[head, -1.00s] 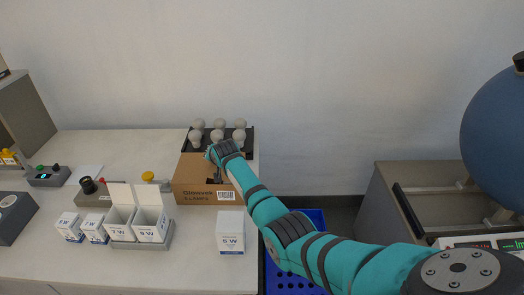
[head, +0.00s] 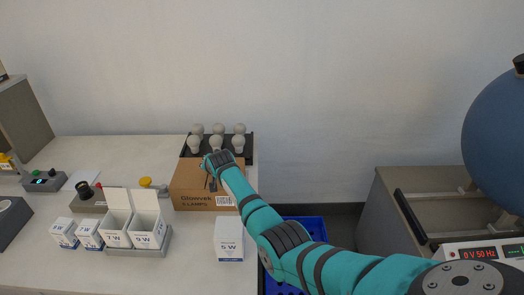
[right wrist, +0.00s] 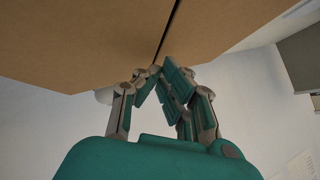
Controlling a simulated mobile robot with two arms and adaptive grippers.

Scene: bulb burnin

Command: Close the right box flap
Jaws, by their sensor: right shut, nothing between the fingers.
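The brown cardboard box (head: 190,203), with printed lettering on its front, stands near the back of the white table. My right arm reaches to it from the right, and my right gripper (head: 211,184) is over its top. In the right wrist view two cardboard panels (right wrist: 95,35) meet at a narrow dark gap. My right gripper (right wrist: 157,72) is shut and empty, its fingertips at the gap, touching or very close to the cardboard. The arm hides part of the box top in the head view, so the right flap's exact angle is unclear. My left gripper is not in view.
A dark tray (head: 249,148) of several white bulbs stands behind the box. A white 5 W carton (head: 229,242) stands in front. Open white cartons (head: 148,229) sit in a grey holder at front left. A blue crate (head: 317,225) is below the table's right edge.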

